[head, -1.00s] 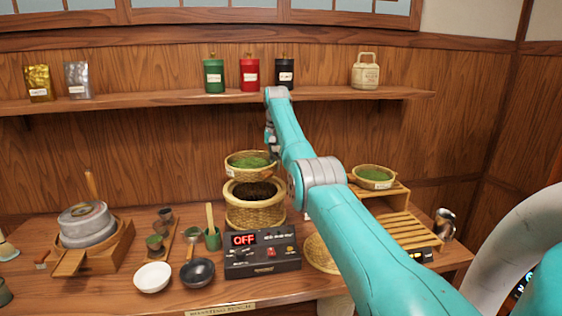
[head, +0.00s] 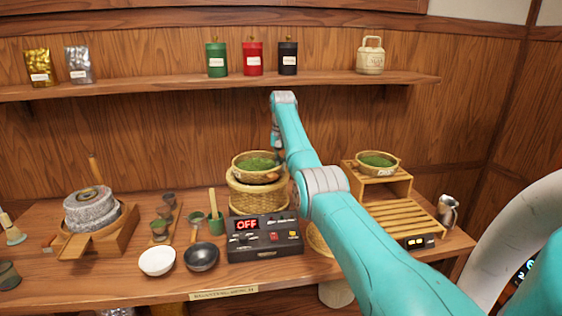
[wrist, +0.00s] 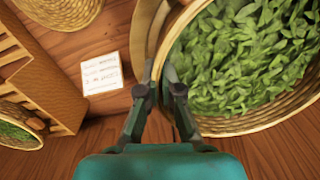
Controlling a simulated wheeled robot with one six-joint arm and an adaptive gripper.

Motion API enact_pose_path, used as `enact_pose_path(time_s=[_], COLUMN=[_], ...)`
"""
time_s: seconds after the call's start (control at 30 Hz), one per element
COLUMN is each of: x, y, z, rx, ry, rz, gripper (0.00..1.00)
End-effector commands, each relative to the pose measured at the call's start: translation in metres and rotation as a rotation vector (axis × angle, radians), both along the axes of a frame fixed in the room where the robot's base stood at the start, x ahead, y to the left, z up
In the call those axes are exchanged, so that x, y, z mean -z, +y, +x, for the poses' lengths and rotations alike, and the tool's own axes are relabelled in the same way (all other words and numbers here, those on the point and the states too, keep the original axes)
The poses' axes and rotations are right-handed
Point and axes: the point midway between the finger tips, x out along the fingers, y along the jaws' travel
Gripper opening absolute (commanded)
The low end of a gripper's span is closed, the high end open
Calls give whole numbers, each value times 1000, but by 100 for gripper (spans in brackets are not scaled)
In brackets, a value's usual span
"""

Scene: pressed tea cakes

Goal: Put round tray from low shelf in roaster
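A round woven tray (head: 236,164) with green leaves is at the mouth of the basket-like woven roaster (head: 240,196). It looks about level and covers most of the dark opening; whether it rests fully inside is unclear. In the wrist view the tray's rim (wrist: 250,126) runs between the fingers of my gripper (wrist: 163,82), one finger on each side. My gripper appears shut on this rim; its fingertips are largely hidden in the head view. A second round tray (head: 377,169) of leaves stands on the raised wooden shelf at right. The slatted low shelf (head: 408,217) is bare.
A control box (head: 263,250) reading OFF stands in front of the roaster. Whisk tools, a white bowl (head: 157,261), a black bowl (head: 201,257) and a stone mill (head: 91,208) are to the left. A metal jug (head: 447,212) stands at right. Canisters line the wall shelf above.

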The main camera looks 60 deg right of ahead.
Motion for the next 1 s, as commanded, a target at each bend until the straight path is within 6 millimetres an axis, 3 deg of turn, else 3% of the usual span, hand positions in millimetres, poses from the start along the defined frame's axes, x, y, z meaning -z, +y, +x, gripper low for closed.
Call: enact_pose_path(time_s=[1.0], x=[10], y=[0], z=[0], rx=[0], ry=[0], rz=[0], gripper=[0])
